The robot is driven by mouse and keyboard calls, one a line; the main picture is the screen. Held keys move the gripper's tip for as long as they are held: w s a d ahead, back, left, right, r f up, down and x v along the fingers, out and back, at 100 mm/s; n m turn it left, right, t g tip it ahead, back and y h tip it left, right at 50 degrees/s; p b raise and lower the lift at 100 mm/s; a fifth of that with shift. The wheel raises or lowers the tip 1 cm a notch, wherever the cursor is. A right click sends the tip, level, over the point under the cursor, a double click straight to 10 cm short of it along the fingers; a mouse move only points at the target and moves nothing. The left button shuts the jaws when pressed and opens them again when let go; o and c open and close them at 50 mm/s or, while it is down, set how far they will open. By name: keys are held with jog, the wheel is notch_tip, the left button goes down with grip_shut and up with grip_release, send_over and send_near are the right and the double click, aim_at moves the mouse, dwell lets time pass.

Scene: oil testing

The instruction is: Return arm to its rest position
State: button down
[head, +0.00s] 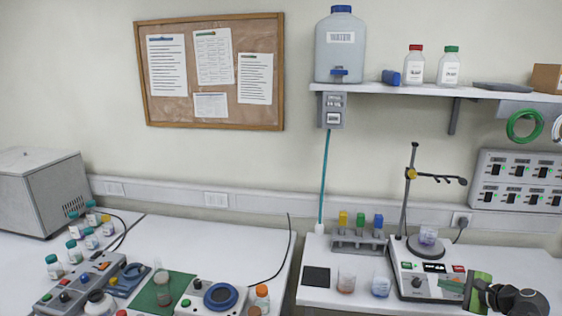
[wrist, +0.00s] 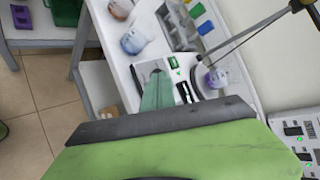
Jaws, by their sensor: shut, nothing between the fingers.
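My gripper (head: 476,291), with green fingers, is at the lower right of the head view. It is shut and empty, in front of the stirring hotplate (head: 408,270) and overlapping its right front corner in the picture. In the wrist view the green gripper (wrist: 156,98) fills the lower part, with the hotplate (wrist: 181,76) just beyond it. A beaker with purplish contents (head: 428,236) stands on the hotplate, apart from my gripper. It also shows in the wrist view (wrist: 216,78). I cannot tell the exact gap between gripper and hotplate.
Two beakers (head: 346,280) (head: 381,284) stand left of the hotplate. Behind them is a rack (head: 358,243) with coloured-top vials. A stand (head: 407,190) with a clamp rises behind the hotplate. The left bench (head: 240,240) holds instruments and bottles; a gap separates the benches.

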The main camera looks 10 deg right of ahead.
jog(key=w+a+f+n+g+y, duration=0.1)
jog(key=w+a+f+n+g, duration=0.15)
jog(key=a, duration=0.45)
jog(key=w+a+f+n+g, duration=0.1)
jog(key=w+a+f+n, duration=0.15)
jog(key=a, duration=0.45)
jog(key=w+a+f+n+g+y, duration=0.1)
jog(key=w+a+f+n+g, duration=0.2)
jog(key=a, duration=0.5)
jog(key=s+a+f+n+g+h, duration=0.1)
jog(key=a+f+n+g+h, duration=0.1)
jog(key=a+n, duration=0.5)
jog(key=s+a+f+n+g+h, duration=0.2)
jog(key=a+n, duration=0.4)
jog(key=a, duration=1.1)
jog(key=shift+s+a+f+n+g, duration=0.15)
jog(key=shift+a+f+n+g, duration=0.2)
jog(key=shift+g, duration=0.4)
jog(key=shift+r, duration=0.1)
